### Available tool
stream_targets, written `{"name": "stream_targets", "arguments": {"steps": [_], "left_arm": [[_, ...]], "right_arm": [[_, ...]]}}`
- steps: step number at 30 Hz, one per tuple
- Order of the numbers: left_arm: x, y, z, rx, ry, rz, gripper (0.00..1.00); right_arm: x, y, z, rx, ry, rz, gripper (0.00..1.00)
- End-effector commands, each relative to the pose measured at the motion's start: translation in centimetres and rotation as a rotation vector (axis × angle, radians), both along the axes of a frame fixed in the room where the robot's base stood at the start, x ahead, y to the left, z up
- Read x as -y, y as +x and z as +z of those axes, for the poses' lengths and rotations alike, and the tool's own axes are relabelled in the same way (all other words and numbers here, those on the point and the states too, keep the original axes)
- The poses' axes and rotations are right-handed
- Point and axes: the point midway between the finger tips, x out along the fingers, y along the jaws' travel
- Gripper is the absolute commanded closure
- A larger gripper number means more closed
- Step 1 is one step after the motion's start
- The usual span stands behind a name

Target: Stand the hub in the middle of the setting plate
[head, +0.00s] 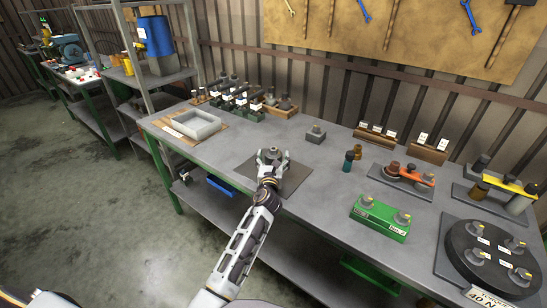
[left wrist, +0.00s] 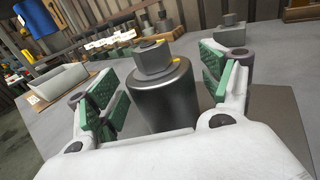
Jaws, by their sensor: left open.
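The setting plate (head: 295,176) is a thin dark square on the middle of the bench; part of it also shows in the left wrist view (left wrist: 283,118). The hub (left wrist: 160,93) is a dark metal cylinder with a grey hex top and a yellow mark. It looks upright over the plate, but its foot is hidden behind my gripper. My left gripper (head: 271,156) is open, with its green-padded fingers on either side of the hub. In the left wrist view, gaps show between the pads and the hub. My right gripper is not in view.
A grey block (head: 316,134) stands behind the plate. A grey open tray (head: 194,124) is at the left, with several small parts behind it. Dark and brown bottles (head: 348,160), a green block (head: 380,217) and a round black disc (head: 490,262) are at the right.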

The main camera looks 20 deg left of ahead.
Motion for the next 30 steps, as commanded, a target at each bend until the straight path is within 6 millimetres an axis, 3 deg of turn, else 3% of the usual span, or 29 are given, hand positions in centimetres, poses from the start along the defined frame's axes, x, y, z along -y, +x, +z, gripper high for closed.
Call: {"name": "stream_targets", "arguments": {"steps": [30], "left_arm": [[1.9, -9.4, 0.0, -0.001, 0.001, 0.0, 0.2]], "right_arm": [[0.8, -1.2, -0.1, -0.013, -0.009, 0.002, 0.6]]}}
